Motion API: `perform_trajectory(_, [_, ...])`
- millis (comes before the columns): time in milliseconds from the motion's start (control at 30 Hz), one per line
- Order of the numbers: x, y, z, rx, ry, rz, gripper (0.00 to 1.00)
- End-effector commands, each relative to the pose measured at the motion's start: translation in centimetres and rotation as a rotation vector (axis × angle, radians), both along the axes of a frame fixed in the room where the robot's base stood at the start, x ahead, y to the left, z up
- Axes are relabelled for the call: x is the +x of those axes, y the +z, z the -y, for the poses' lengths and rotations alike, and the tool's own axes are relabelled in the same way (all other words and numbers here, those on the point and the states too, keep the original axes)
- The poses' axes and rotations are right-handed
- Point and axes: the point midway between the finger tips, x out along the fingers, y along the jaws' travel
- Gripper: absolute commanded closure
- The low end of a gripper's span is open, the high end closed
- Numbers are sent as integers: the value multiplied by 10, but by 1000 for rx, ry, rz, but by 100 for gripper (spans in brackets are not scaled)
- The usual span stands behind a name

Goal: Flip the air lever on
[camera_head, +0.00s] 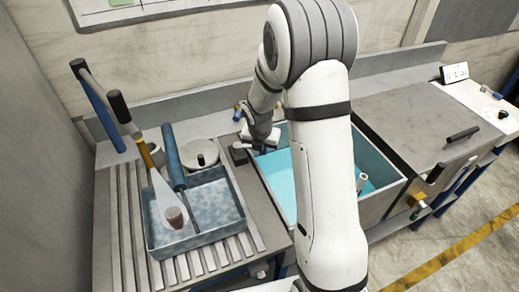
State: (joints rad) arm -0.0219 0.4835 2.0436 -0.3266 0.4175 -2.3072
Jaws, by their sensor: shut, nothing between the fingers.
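My gripper (258,142) is at the back left corner of the blue-lined basin, partly hidden by my own arm. Its fingers are small in the view; it looks shut and holds nothing that I can see. A small blue and orange fitting (240,113) shows just behind and left of the gripper; I cannot tell whether they touch. A brass-coloured valve fitting (415,201) with a small green part sits on the front of the right-hand unit, well away from the gripper. I cannot tell for sure which of these is the air lever, or its position.
A grey tray (222,226) with a brush, a blue-handled tool and a reddish cup stands on the slatted drainboard at left. The open basin (385,188) is beneath my arm. A closed grey lid (425,115) with a dark handle is at right.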

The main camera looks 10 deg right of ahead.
Motion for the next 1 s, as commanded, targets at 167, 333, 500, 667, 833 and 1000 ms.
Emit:
perform_trajectory(167, [0,1,0,-1,0,1,100])
perform_trajectory(333, [-2,14,-1,0,1,1,100])
perform_trajectory(500, [-6,39,-3,0,2,0,100])
perform_trajectory(667, [-10,61,-4,0,2,3,100])
perform_trajectory(833, [-15,84,-6,0,1,3,100])
perform_trajectory(1000, [-17,95,-6,0,2,1,100])
